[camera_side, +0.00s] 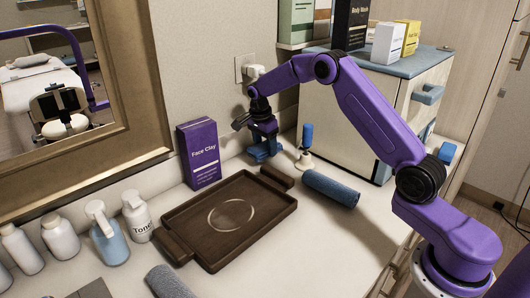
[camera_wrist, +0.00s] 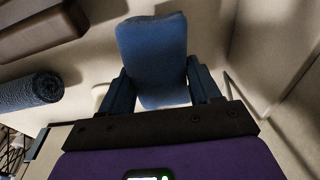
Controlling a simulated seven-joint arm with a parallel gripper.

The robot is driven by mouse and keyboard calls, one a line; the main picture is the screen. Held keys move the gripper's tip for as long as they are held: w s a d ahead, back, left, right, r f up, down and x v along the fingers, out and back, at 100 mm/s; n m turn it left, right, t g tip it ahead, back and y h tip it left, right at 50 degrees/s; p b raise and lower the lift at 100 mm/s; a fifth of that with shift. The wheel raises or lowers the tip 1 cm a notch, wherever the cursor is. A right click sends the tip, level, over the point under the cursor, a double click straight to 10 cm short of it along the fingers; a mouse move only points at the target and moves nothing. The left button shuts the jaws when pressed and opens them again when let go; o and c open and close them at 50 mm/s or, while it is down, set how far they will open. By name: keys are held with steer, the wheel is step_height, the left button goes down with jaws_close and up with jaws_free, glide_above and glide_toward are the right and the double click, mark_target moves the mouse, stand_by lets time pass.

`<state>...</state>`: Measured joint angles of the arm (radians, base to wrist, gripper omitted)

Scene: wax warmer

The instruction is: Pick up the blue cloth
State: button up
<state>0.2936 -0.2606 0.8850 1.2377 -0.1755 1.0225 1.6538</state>
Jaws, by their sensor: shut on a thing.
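A blue cloth (camera_wrist: 152,45) shows in the wrist view as a flat, rounded block between my two dark blue fingers. My gripper (camera_wrist: 161,82) is shut on it, with one finger at each side. In the side view my gripper (camera_side: 264,150) points down near the wall, behind the far right end of the brown tray. The cloth is hard to tell from the blue fingers there. I cannot tell whether it touches the counter.
The brown tray (camera_side: 190,246) lies left of my gripper. A rolled dark blue towel (camera_side: 331,188) and a small blue-topped bottle (camera_side: 306,142) are to its right. The purple Face Clay box (camera_side: 198,155) stands left. A white cabinet (camera_side: 345,130) stands at right.

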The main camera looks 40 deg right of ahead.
steer(key=s+a+r, duration=0.1)
steer(key=s+r, duration=0.8)
steer(key=s, duration=0.5)
steer(key=shift+a+r, duration=0.35)
steer(key=shift+a, duration=0.05)
